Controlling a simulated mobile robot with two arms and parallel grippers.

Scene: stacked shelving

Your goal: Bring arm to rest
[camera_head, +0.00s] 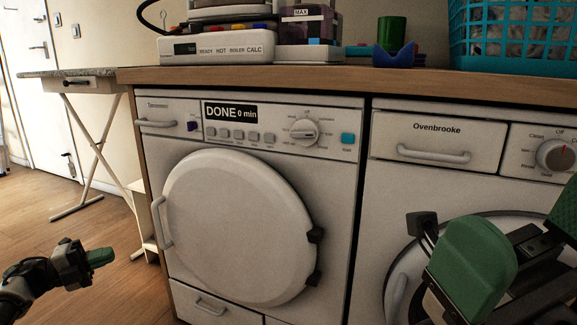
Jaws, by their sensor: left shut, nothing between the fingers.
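My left gripper (98,257) is at the lower left, with its green fingertips together and nothing held. It is over the wooden floor, to the left of the white machine and apart from it. My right arm comes in at the lower right, close to the camera. Green pads of my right gripper (518,240) show there in front of the second machine, partly cut off by the picture's edge.
A washing machine (235,225) with "DONE 0 min" on its display has its round door shut. A second machine (438,140) is at the right. An ironing board (95,72) stands left.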

